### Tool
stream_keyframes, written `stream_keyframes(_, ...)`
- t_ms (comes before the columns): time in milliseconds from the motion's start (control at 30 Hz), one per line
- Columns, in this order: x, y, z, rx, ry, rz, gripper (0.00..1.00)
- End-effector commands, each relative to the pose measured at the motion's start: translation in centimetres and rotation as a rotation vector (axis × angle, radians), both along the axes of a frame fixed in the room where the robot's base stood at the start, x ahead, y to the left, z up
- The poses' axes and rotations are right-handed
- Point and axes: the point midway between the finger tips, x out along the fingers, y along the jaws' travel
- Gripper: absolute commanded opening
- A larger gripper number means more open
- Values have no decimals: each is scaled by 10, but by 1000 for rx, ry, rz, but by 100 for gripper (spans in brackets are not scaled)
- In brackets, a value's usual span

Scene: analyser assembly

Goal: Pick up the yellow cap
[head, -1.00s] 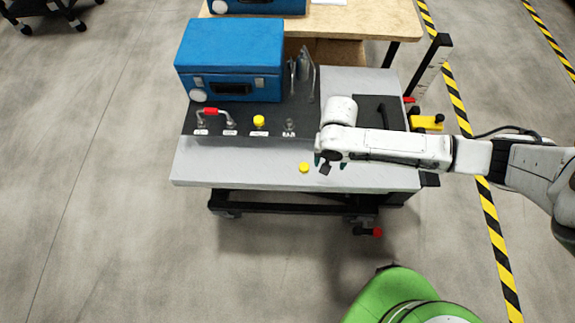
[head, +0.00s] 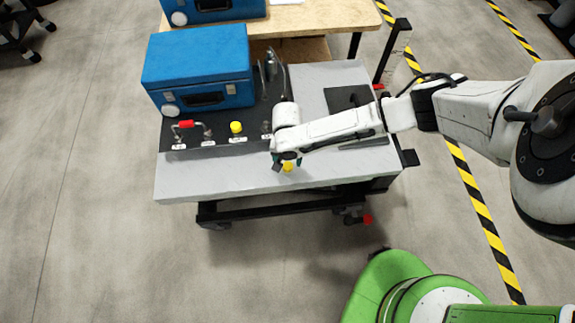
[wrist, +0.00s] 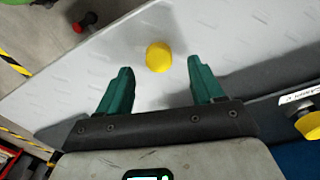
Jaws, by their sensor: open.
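A yellow cap (head: 288,167) lies on the light grey front strip of the cart top in the head view. In the wrist view the yellow cap (wrist: 158,57) is between and a little beyond the two green fingertips, touching neither. My gripper (wrist: 160,75) is open and empty, pointing at the cap. In the head view my gripper (head: 287,161) is just above the cap and partly covers it. A second yellow cap (head: 236,127) stands on the dark panel, left of the gripper; part of it shows at the right edge of the wrist view (wrist: 308,124).
A blue case (head: 200,60) stands at the back left of the cart (head: 190,183). A red-handled fitting (head: 186,125) and clear upright pieces (head: 270,68) stand on the dark panel. The grey front strip left of the gripper is clear.

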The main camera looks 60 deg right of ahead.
Motion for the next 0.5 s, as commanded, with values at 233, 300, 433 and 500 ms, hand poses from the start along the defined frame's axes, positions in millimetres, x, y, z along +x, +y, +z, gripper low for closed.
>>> stream_keyframes(233,-1,-1,-28,0,1,0,67)
stream_keyframes(300,-1,-1,-30,-1,1,0,67)
stream_keyframes(433,-1,-1,-30,0,1,-1,67)
stream_keyframes(500,-1,-1,-30,0,0,-1,66)
